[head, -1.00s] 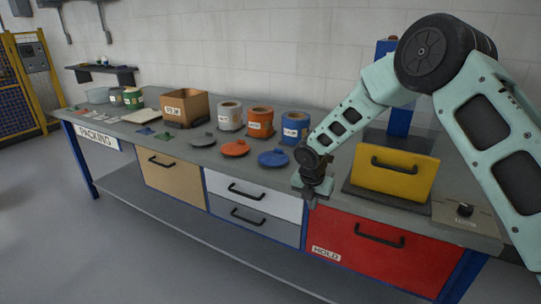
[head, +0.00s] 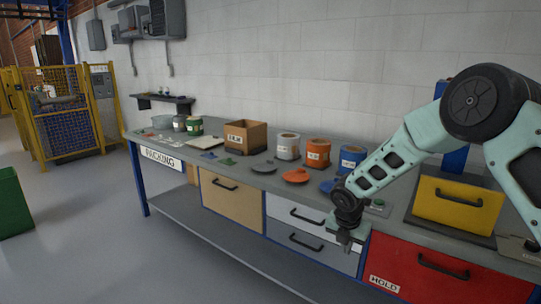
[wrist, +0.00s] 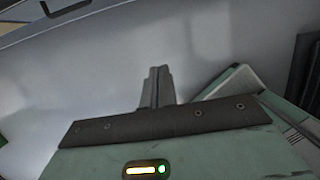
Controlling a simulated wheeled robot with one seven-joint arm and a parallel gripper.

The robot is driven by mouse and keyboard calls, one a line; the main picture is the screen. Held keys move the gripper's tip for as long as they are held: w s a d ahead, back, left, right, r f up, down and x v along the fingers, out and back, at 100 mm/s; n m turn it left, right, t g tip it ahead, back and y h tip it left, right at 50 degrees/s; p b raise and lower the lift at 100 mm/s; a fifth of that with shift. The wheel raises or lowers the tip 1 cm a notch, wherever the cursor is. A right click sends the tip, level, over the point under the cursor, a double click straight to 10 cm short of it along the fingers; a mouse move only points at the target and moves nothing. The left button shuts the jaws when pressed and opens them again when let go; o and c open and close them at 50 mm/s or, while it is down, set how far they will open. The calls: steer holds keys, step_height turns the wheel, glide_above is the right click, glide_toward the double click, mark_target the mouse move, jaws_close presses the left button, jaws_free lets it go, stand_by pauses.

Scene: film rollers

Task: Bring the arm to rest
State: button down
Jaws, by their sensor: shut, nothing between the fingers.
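My arm reaches in from the right in the head view, bent at the elbow, with my gripper (head: 346,241) hanging down just in front of the bench edge. The gripper is empty and its fingers are together.
The bench (head: 225,172) carries white, orange and blue rollers (head: 318,153), flat lids, a cardboard box (head: 246,137) and a yellow-fronted unit (head: 457,205). A red drawer (head: 440,268) is right of the gripper. A green box (head: 12,203) stands on the open floor at left.

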steer(key=s+a+r+m+g+y+p, duration=0.1)
steer(key=s+a+r+m, duration=0.4)
steer(key=s+r, duration=0.3)
steer(key=s+a+r+m, duration=0.4)
steer(key=s+r+m, duration=0.15)
steer(key=s, duration=0.45)
steer(key=s+r+m, duration=0.2)
steer(key=s+m, duration=0.1)
steer(key=s, duration=0.4)
steer(key=s+r+m+p, duration=0.1)
steer(key=s+m, duration=0.3)
steer(key=s, duration=0.4)
steer(key=s+d+r+m+g+y, duration=0.1)
steer(key=s+r+m, duration=0.2)
steer(key=s, duration=0.4)
steer(key=shift+s+m+p, duration=0.3)
steer(key=shift+s+m, duration=0.05)
